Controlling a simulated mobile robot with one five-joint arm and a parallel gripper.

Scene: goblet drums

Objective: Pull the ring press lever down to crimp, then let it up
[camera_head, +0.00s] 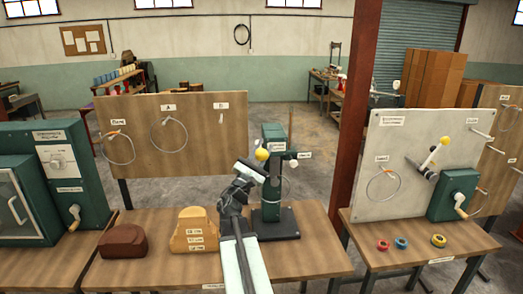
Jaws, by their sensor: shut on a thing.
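The ring press (273,134) is a dark green column on a dark base, standing on the wooden bench right of the middle. Its lever ends in a yellow ball knob (262,154) on the left side of the column. My gripper (257,166) is at the lever, just below and beside the knob, and is shut on it. The exact contact between the fingers and the lever is too small to see.
The wooden bench (318,250) also bears a tan block (194,232) and a brown block (122,241), left of my arm. A board with wire hoops (218,140) stands behind. A red-brown post (357,110) rises right of the press. A right bench holds small coloured rings (401,242).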

